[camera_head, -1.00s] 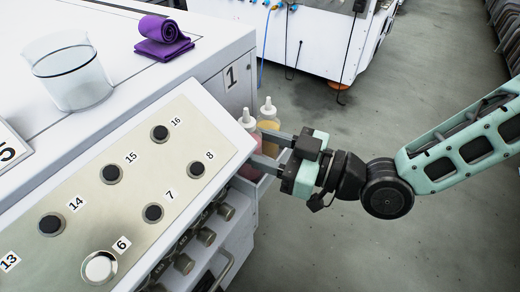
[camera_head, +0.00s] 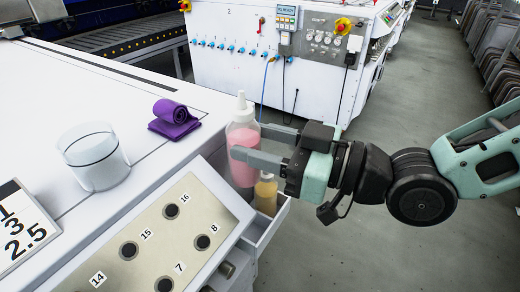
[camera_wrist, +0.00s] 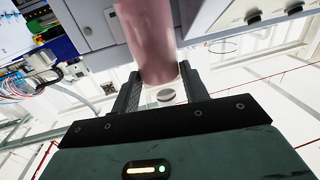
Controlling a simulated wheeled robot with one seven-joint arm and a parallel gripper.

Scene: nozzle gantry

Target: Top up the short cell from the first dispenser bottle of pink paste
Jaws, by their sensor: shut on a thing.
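A clear dispenser bottle of pink paste (camera_head: 243,172) with a white nozzle cap stands upright between the fingers of my gripper (camera_head: 247,140), which is shut on it. In the wrist view the pink bottle (camera_wrist: 150,40) fills the space between the fingers (camera_wrist: 160,90). It is beside the bench edge, its lower part hidden by the panel. The sloped metal panel (camera_head: 150,225) has round dark-looking cells: 16 (camera_head: 171,211), 8 (camera_head: 203,242), 15 (camera_head: 129,250) and 7 (camera_head: 164,285). I cannot tell which is short; lower cells are out of view.
A yellow bottle (camera_head: 265,195) stands in the white side tray (camera_head: 268,232). On the bench are a clear beaker (camera_head: 95,160), a folded purple cloth (camera_head: 173,118) and a number card (camera_head: 22,228). A white machine (camera_head: 235,75) stands behind; floor at right is clear.

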